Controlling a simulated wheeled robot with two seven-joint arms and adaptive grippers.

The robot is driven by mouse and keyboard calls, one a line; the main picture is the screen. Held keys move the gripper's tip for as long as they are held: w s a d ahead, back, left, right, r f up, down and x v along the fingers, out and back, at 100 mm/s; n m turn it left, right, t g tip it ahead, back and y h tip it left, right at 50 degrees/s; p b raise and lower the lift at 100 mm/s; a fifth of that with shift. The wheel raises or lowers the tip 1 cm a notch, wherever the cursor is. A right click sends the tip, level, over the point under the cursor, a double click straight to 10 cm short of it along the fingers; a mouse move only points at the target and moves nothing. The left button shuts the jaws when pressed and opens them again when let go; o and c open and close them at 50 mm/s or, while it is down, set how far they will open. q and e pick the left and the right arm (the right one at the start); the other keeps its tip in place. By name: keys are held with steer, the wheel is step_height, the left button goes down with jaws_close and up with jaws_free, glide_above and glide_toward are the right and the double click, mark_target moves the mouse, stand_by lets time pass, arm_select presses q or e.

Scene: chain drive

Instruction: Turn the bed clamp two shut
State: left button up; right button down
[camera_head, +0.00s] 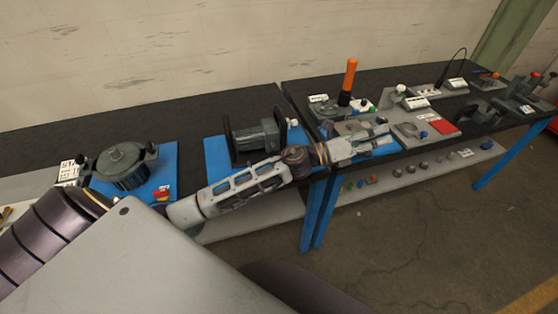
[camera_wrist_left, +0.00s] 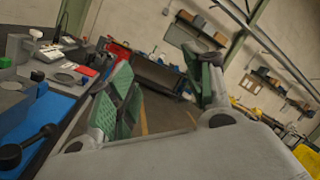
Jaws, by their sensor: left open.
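My left gripper (camera_head: 376,140) is at the end of the arm that crosses in front of the benches. In the left wrist view its green-padded fingers (camera_wrist_left: 165,80) stand wide apart with nothing between them. A grey fixture with dark upright ends (camera_head: 262,138) sits on a blue board (camera_head: 215,157), behind my forearm. In the left wrist view a black-knobbed lever (camera_wrist_left: 28,146) shows at the lower left, beside the fingers and apart from them. I cannot tell which part is bed clamp two. My right gripper is not in view.
A round lidded pot (camera_head: 124,167) stands on a blue board at the left. An orange-handled post (camera_head: 349,80) rises behind my gripper. Several small devices and a red block (camera_head: 442,127) crowd the right bench. Blue legs (camera_head: 314,215) hold it up. Floor in front is clear.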

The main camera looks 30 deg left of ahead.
arm_select(q)
steer(key=s+d+f+m+g+h, duration=0.15)
steer(key=s+d+m+g, duration=0.25)
steer(key=m+g, duration=0.75)
steer(key=s+a+f+m+g+y, duration=0.1)
steer(key=a+f+m+y, duration=0.45)
steer(key=m, duration=0.35)
steer(key=w+a+f+m+g+y+p, duration=0.1)
steer(key=a+m+y, duration=0.4)
steer(key=a, duration=2.1)
steer(key=g+y, duration=0.1)
steer(key=y, duration=0.5)
steer(key=shift+w+a, duration=0.15)
steer(key=shift+a, duration=0.15)
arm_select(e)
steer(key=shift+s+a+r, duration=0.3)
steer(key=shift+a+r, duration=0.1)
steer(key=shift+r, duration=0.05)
arm_select(q)
steer(key=shift+f+m, duration=0.15)
steer(key=shift+m, duration=0.1)
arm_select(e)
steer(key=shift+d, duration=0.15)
arm_select(q)
steer(key=shift+f, duration=0.1)
